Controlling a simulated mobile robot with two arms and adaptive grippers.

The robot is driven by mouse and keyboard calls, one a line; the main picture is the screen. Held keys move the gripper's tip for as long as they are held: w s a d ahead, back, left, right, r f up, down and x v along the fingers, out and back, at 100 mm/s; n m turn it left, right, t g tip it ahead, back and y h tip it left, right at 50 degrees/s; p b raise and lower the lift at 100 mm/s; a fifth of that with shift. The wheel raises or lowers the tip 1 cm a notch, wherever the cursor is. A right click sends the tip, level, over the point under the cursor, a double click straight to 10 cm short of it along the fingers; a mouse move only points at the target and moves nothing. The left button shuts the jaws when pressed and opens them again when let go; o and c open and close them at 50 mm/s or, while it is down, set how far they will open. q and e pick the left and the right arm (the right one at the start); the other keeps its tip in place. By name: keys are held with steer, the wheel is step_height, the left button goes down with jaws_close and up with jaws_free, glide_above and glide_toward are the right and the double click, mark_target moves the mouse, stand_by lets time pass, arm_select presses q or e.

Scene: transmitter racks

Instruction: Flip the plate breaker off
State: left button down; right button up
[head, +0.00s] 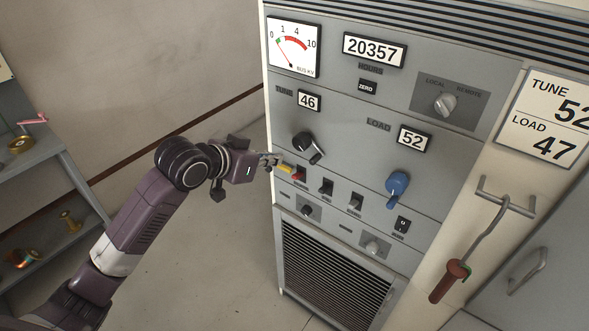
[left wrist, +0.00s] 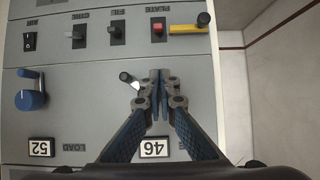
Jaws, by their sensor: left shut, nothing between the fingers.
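The front panel carries a row of switches. My left gripper (head: 277,160) is shut and empty, just off the panel near the yellow bar. In the left wrist view its fingertips (left wrist: 160,76) point toward the row, between the red switch and the 46 counter. My right gripper is out of view.
The black tune knob (head: 307,146) and blue load knob (head: 397,187) stick out above. A red-handled hook (head: 448,283) hangs at right. Shelves (head: 30,160) stand at far left.

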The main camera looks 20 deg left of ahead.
arm_select(q)
steer(key=p, duration=0.3)
glide_above(301, 167)
steer(key=s+a, duration=0.1)
steer(key=s, duration=0.2)
step_height(301, 167, down, 5)
steer(key=shift+s, duration=0.15)
steer(key=f, duration=0.1)
steer(key=f+p, duration=0.1)
steer(key=f, duration=0.1)
steer(key=shift+s+a+f, duration=0.15)
steer(key=shift+s, duration=0.2)
steer(key=shift+s+a+f, duration=0.1)
steer(key=shift+s+f, duration=0.1)
steer(key=shift+f, duration=0.25)
steer(key=shift+w, duration=0.1)
steer(key=shift+f+b, duration=0.2)
steer(key=shift+b, duration=0.5)
